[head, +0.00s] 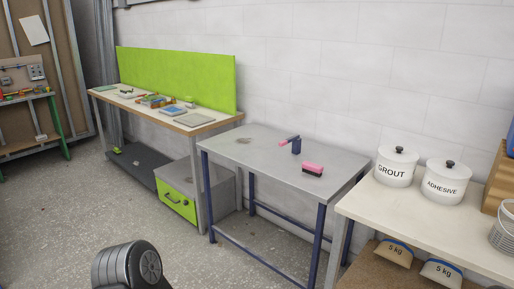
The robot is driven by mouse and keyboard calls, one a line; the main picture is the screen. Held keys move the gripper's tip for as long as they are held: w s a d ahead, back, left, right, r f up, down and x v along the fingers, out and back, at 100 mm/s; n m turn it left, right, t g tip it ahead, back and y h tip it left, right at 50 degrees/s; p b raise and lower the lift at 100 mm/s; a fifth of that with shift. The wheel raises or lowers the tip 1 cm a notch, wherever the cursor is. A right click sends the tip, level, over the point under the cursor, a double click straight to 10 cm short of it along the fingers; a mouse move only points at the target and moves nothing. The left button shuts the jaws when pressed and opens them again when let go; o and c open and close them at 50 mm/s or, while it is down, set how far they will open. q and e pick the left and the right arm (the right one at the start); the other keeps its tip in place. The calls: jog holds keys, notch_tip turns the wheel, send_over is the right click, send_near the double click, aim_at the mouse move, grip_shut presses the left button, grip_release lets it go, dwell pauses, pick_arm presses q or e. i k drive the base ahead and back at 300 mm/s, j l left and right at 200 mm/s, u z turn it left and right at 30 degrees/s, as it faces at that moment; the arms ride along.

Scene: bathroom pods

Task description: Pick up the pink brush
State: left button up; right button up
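A pink brush (313,168) with a dark underside, apparently bristles, lies near the right end of the grey metal table (255,152). Behind it on the same table is a small dark blue upright block (296,146). A thin pink-and-dark item (289,139) lies just left of that block; it is too small to tell what it is. Neither of my grippers is in view. A dark rounded part at the bottom left looks like part of my own arm, well apart from the table.
A cream table (440,222) at right holds the grout tub (396,166) and adhesive tub (445,182). At left, a workbench (222,120) with a green back panel (175,75) holds flat items. Bare floor (200,265) lies in front of the grey table.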

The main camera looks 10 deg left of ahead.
aim_at(315, 169)
jog(key=i+j, duration=0.35)
jog(key=i+j+z, duration=0.1)
jog(key=i+j, duration=0.25)
jog(key=i+j+z, duration=0.1)
jog(key=i+j, duration=0.25)
jog(key=j, duration=0.15)
jog(key=i+j, duration=0.3)
jog(key=j, duration=0.15)
jog(key=i+j+z, duration=0.1)
jog(key=i+j, duration=0.55)
jog(key=j, duration=0.25)
jog(key=z, duration=0.05)
